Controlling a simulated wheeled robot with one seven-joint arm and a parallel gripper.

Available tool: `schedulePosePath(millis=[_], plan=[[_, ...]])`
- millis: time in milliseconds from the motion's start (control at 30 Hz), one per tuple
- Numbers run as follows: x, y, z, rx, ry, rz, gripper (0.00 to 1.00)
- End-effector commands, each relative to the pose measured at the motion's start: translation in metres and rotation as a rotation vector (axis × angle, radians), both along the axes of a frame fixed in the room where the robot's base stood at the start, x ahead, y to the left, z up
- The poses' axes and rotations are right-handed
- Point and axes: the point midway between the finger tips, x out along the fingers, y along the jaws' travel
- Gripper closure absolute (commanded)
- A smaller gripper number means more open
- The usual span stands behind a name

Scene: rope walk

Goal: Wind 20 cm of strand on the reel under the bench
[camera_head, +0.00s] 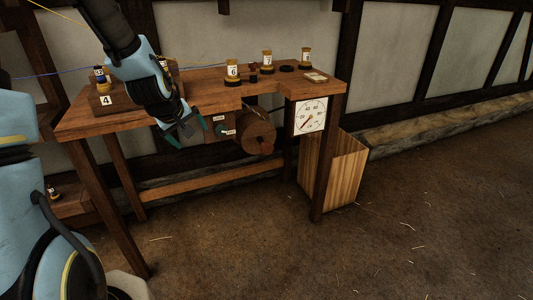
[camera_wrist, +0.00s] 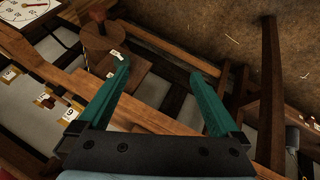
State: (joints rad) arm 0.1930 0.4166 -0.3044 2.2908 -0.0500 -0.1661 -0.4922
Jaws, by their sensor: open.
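A wooden reel (camera_head: 257,132) hangs under the front of the bench (camera_head: 205,84), with a small knob on its face; it also shows at the top of the wrist view (camera_wrist: 103,40).
Numbered spools, including spool 6 (camera_head: 232,73), stand on the bench top. A block labelled 4 (camera_head: 107,98) holds spools at the left. A wooden bin (camera_head: 345,170) stands right of the bench. The floor (camera_head: 300,250) in front is clear except for straw.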

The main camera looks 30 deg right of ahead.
Motion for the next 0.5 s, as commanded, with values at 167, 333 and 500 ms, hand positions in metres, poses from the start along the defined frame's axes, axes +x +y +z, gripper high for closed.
schedulePosePath(millis=[167,333,500], plan=[[0.02,-0.096,-0.044,-0.26,-0.03,0.071,0.01],[0.027,-0.21,-0.076,-0.665,0.003,0.218,0.01],[0.025,-0.293,-0.097,-1.103,0.109,0.434,0.01]])
